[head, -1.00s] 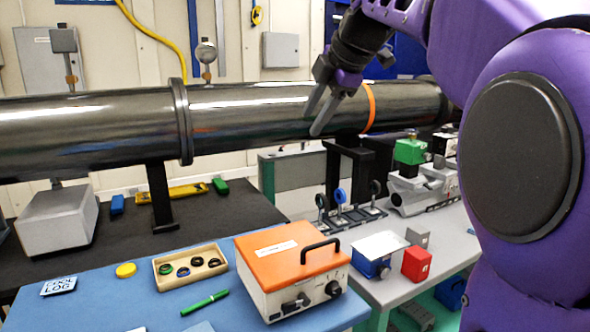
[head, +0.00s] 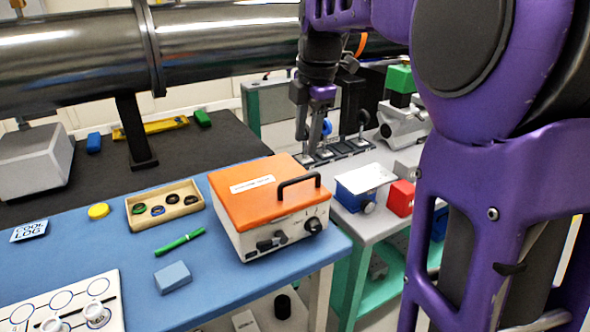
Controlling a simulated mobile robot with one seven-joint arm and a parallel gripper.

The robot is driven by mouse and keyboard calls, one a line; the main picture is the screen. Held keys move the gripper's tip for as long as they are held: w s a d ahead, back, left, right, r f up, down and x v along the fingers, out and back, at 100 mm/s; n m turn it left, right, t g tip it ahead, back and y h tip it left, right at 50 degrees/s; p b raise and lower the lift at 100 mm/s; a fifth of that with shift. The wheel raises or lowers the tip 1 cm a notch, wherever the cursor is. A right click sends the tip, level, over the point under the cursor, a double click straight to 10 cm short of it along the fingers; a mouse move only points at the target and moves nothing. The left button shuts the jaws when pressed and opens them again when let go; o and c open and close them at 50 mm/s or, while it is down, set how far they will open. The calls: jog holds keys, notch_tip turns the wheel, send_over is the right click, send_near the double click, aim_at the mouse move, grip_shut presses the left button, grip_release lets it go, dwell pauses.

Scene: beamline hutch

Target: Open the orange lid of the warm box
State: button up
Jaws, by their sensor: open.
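The warm box (head: 262,240) is a white box with an orange lid (head: 246,193) and a black handle (head: 298,182) on the lid's right side. It stands at the right end of the blue table, and its lid is shut. Dark knobs and latch-like parts are on its front. My gripper (head: 307,143) is open and empty. In the picture it is above and slightly right of the handle, apart from the box, with its fingers pointing down.
A wooden tray (head: 136,221) with several rings, a green pen (head: 180,241) and a light blue block (head: 172,277) lie left of the box. To the right are a blue box (head: 352,198) and a red block (head: 400,198). A large metal pipe (head: 215,45) crosses behind.

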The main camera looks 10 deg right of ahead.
aim_at(301, 179)
jog(key=f, duration=0.3)
jog(key=w+f+b, duration=0.1)
jog(key=f, duration=0.5)
jog(key=shift+w+a+f, duration=0.25)
jog(key=shift+w+a, duration=0.05)
jog(key=shift+w, duration=0.1)
jog(key=shift+c, duration=0.4)
grip_shut()
dwell(0.4)
